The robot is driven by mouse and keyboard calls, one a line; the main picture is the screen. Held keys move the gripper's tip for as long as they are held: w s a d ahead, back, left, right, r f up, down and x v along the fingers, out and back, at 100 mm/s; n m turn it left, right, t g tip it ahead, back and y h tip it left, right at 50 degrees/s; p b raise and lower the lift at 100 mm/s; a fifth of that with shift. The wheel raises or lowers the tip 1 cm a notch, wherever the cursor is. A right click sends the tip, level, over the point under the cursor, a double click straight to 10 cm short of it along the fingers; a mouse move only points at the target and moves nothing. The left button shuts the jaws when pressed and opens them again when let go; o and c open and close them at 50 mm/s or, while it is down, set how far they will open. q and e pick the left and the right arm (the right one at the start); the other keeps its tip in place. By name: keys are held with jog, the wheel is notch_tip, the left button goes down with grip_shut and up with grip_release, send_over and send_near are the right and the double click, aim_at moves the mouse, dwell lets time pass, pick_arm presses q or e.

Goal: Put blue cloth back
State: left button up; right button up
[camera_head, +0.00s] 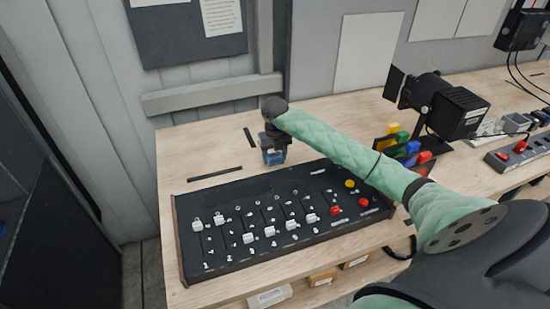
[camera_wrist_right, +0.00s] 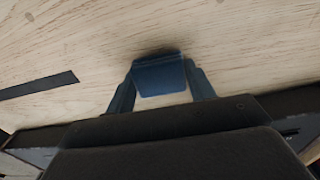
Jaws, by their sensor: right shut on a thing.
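The blue cloth (camera_wrist_right: 162,76) shows in the right wrist view as a small dark blue piece between the fingers of my right gripper (camera_wrist_right: 160,92). The gripper is shut on it, just above or at the wooden table. In the head view my right gripper (camera_head: 274,152) points down behind the back edge of the black fader panel, with a bit of blue (camera_head: 273,157) at its fingers. I cannot tell whether the cloth touches the table. My left gripper is not in view.
The black fader panel (camera_head: 225,255) with white, red and yellow knobs lies in front of the gripper. A rack with coloured blocks (camera_head: 412,147) and a black lamp (camera_head: 457,112) stand to the right. Black tape strips (camera_head: 214,173) mark the table, which is bare at the back left.

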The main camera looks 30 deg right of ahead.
aim_at(275, 156)
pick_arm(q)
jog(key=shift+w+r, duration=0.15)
pick_arm(e)
jog(key=shift+f, duration=0.15)
jog(key=o, duration=0.9)
jog(key=shift+c, duration=0.2)
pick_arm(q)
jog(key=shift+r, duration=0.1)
pick_arm(e)
jog(key=shift+o, duration=0.6)
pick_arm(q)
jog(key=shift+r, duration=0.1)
pick_arm(e)
notch_tip(275, 156, up, 6)
jog(key=shift+w+d+f+p, duration=0.1)
jog(key=shift+p, duration=1)
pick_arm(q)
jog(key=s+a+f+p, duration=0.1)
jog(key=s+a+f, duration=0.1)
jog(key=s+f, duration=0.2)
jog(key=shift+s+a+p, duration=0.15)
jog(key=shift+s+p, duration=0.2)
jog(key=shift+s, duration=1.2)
pick_arm(e)
notch_tip(275, 156, up, 6)
jog(key=shift+r, duration=0.2)
jog(key=shift+f, duration=0.1)
